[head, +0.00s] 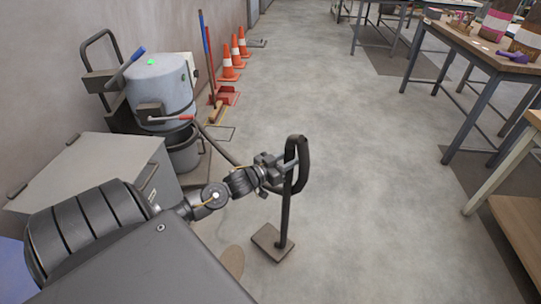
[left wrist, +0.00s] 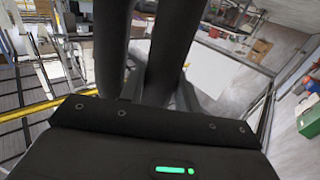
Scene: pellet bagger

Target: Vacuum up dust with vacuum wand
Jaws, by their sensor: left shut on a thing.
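The vacuum wand (head: 286,205) is a dark upright tube with a looped top and a flat brown-grey floor head (head: 271,243) resting at or just above the floor. My left gripper (head: 286,166) is shut on the wand's upper part. In the left wrist view dark tubes of the wand (left wrist: 170,55) pass between the fingers. A hose runs from near my gripper back toward the grey vacuum drum (head: 165,92), which shows a green light. A brownish patch (head: 233,262), apparently dust, lies left of the floor head, partly hidden by my body. My right gripper is out of view.
A grey cabinet (head: 90,170) stands at the left by the wall. Orange cones (head: 228,66), a red dustpan and a broom are farther back. Workbenches (head: 480,55) line the right. The concrete floor (head: 370,200) between is clear.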

